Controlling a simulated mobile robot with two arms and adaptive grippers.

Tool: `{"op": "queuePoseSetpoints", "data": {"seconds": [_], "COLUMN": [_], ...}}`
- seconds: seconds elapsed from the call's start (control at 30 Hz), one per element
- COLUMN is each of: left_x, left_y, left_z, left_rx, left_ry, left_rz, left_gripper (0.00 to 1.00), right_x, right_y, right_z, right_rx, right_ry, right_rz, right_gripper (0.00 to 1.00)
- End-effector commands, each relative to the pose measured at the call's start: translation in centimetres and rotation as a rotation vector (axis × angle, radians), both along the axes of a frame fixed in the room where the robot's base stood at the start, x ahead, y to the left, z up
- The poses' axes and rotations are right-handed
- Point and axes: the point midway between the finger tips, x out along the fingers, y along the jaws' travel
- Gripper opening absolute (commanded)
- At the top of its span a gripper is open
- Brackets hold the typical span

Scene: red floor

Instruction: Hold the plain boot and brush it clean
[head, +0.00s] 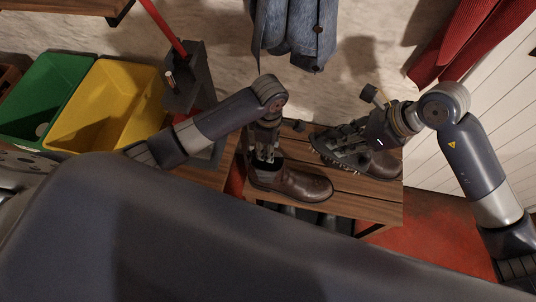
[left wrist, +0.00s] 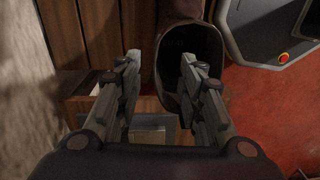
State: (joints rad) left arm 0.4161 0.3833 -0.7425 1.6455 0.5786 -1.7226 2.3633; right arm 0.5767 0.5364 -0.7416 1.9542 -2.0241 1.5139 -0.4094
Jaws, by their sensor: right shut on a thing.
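A brown boot (head: 300,187) stands on the wooden slatted bench, toe to the right. In the left wrist view its dark opening (left wrist: 190,75) shows at the upper middle. My left gripper (head: 264,158) is down at the boot's shaft; its fingers (left wrist: 160,65) are apart, one at the opening and one outside, with the boot's rim between them. My right gripper (head: 333,153) is shut on a dark brush (head: 352,171), mostly hidden by the fingers, with pale bristles below. A second brown boot (head: 387,163) stands behind it on the bench.
The bench (head: 365,207) has a bare front strip. Green (head: 40,92) and yellow (head: 105,100) bins stand at left, beside a grey stand (head: 190,85) with a red pole. Blue clothing (head: 295,35) and red cloth (head: 460,40) hang behind. Red floor (head: 425,235) is open at right.

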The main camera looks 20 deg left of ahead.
Motion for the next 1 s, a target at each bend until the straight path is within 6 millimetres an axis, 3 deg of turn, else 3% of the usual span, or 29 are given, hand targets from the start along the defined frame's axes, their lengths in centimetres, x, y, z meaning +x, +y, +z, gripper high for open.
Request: {"op": "queuePoseSetpoints", "data": {"seconds": [0.2, 0.4, 0.8, 0.97, 1.0], "left_x": [-0.2, -0.2, -0.2, -0.2, -0.2], "left_y": [0.1, 0.0, -0.1, -0.1, -0.1], "left_z": [-4.2, -6.5, -7.3, -7.2, -7.2], "left_rx": [0.003, 0.0, -0.002, -0.002, -0.002], "left_ry": [0.003, 0.0, -0.001, -0.001, -0.001], "left_rz": [0.0, -0.001, -0.002, -0.002, -0.002], "left_gripper": [0.36, 0.36, 0.36, 0.02, 0.0], "right_x": [0.0, 0.0, 0.0, 0.0, 0.0], "right_y": [0.0, 0.0, 0.0, 0.0, 0.0], "right_z": [0.0, 0.0, 0.0, 0.0, 0.0], "right_rx": [0.001, 0.001, 0.001, 0.001, 0.001], "right_ry": [0.0, 0.0, 0.0, 0.0, 0.0], "right_rz": [0.0, 0.0, 0.0, 0.0, 0.0], "right_gripper": [0.0, 0.0, 0.0, 0.0, 0.0]}}
